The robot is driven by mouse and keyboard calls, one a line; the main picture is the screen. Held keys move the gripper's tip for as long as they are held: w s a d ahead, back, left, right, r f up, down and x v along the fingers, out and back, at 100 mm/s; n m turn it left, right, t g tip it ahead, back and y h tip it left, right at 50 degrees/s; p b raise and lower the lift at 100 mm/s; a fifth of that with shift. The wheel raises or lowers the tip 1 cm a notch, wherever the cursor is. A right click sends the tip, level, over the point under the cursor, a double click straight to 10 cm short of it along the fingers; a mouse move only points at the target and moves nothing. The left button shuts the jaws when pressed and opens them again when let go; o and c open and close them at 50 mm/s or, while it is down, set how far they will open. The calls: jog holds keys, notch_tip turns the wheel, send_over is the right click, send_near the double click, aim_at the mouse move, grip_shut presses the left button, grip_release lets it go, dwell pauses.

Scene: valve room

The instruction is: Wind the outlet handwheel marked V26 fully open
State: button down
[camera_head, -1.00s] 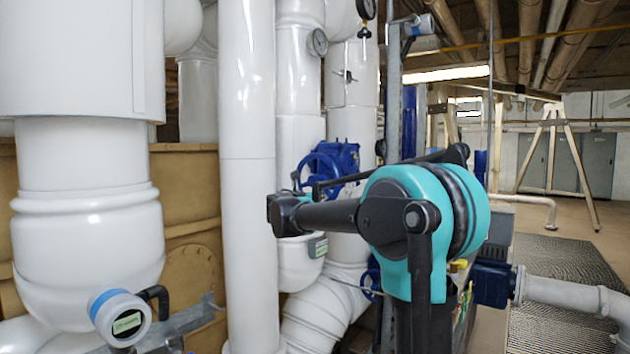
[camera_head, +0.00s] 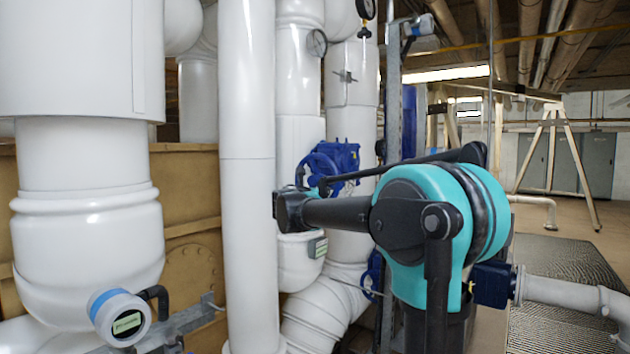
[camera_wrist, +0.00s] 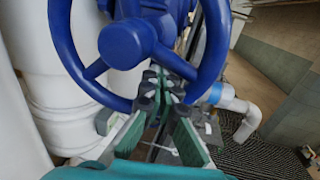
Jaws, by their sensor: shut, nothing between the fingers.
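A blue handwheel with a round hub and spokes (camera_wrist: 127,44) fills the top of the wrist view. In the head view a blue handwheel (camera_head: 317,166) sits on a blue valve body (camera_head: 345,158) among white pipes, its lower part hidden behind my arm. My gripper (camera_wrist: 168,98), with green-faced fingers, overlaps the lower rim of the wheel in the wrist view. It is shut with nothing between the fingers. I cannot tell whether the fingertips touch the rim or a spoke. My gripper's fingers are not visible in the head view. I see no readable V26 mark.
White pipes (camera_head: 248,180) stand close to the left of the wheel. Another blue valve part (camera_head: 371,277) sits lower, behind my arm. A grey vertical post (camera_head: 391,110) stands right of the valve. The floor grating (camera_head: 565,275) at the right looks clear.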

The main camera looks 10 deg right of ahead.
jog(key=v, duration=1.1)
jog(key=shift+a+f, duration=0.3)
jog(key=shift+a, duration=0.3)
dwell(0.5)
jog(key=shift+s, duration=0.1)
jog(key=s+d+f+m+g+y, duration=0.1)
jog(key=s+d+f+m+g, duration=0.3)
jog(key=f, duration=0.6)
jog(key=s+d+f+m+g+y, duration=0.1)
jog(key=s+d+f+m, duration=0.4)
jog(key=f, duration=0.4)
jog(key=s+d+f+m+g+y, duration=0.2)
jog(key=s+d+f+m+g, duration=0.15)
jog(key=s+f+m, duration=0.45)
jog(key=s+a+f+m+g+y, duration=0.1)
jog(key=s+a+f+m+y, duration=0.1)
jog(key=s+f+m, duration=0.4)
jog(key=s+a+f+m+g+y, duration=0.1)
jog(key=s+a+f+m+y, duration=0.2)
jog(key=f, duration=1.1)
jog(key=s+m+y, duration=0.1)
jog(key=s+m, duration=0.2)
jog(key=s, duration=0.3)
jog(key=shift+s, duration=0.3)
